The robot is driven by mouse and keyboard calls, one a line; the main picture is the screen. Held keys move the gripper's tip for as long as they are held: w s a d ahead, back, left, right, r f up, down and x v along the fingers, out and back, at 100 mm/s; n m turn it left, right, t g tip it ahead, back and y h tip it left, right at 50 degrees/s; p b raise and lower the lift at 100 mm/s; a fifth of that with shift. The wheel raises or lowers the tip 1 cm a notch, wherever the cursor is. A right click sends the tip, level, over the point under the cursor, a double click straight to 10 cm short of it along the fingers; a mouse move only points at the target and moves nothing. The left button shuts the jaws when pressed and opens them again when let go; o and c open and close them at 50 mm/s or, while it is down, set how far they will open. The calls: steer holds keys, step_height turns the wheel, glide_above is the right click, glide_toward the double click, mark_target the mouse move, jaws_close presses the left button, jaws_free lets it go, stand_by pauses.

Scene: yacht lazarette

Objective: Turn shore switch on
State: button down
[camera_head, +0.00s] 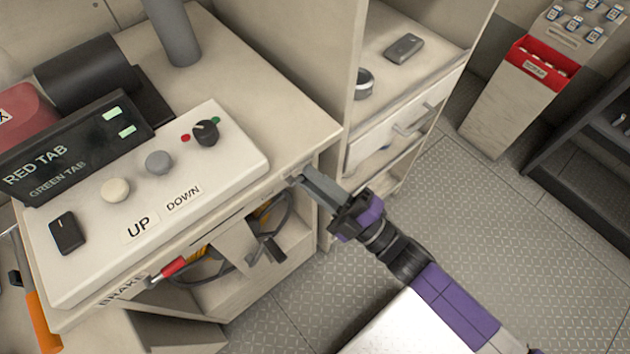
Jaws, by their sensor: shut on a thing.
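A black rotary knob (206,133) stands on the white sloped control panel (225,155), with a red dot on its left and a green dot behind it. No label reading "shore" can be made out, and I cannot tell which dot the knob points to. My gripper (301,181) is right of and below the panel, apart from the knob. Its grey fingers are shut on a small fitting at the counter's front edge, which they mostly hide.
The panel also has a cream button (115,190), a grey button (159,162) and a black rocker switch (67,232). A red-tipped brake lever (168,270) sticks out below the panel.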

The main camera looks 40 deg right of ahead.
steer(key=shift+a+f+m+t+h+b, duration=0.15)
steer(key=shift+a+f+m+h+b, duration=0.35)
steer(key=shift+m+h, duration=1.9)
steer(key=shift+a+f+m+t+h+b, duration=0.15)
steer(key=shift+a+m+h+b, duration=0.5)
steer(key=shift+m, duration=3.15)
steer(key=shift+a+f+m+t+h+b, duration=0.1)
steer(key=shift+a+f+m+h+b, duration=0.5)
steer(key=shift+m+h, duration=1.9)
steer(key=shift+a+r+m+y+p, duration=0.25)
steer(key=shift+m+y, duration=0.2)
steer(key=shift+m, duration=0.25)
steer(key=c, duration=1.4)
jaws_free()
steer(key=shift+b+v, duration=0.45)
steer(key=shift+v, duration=3.5)
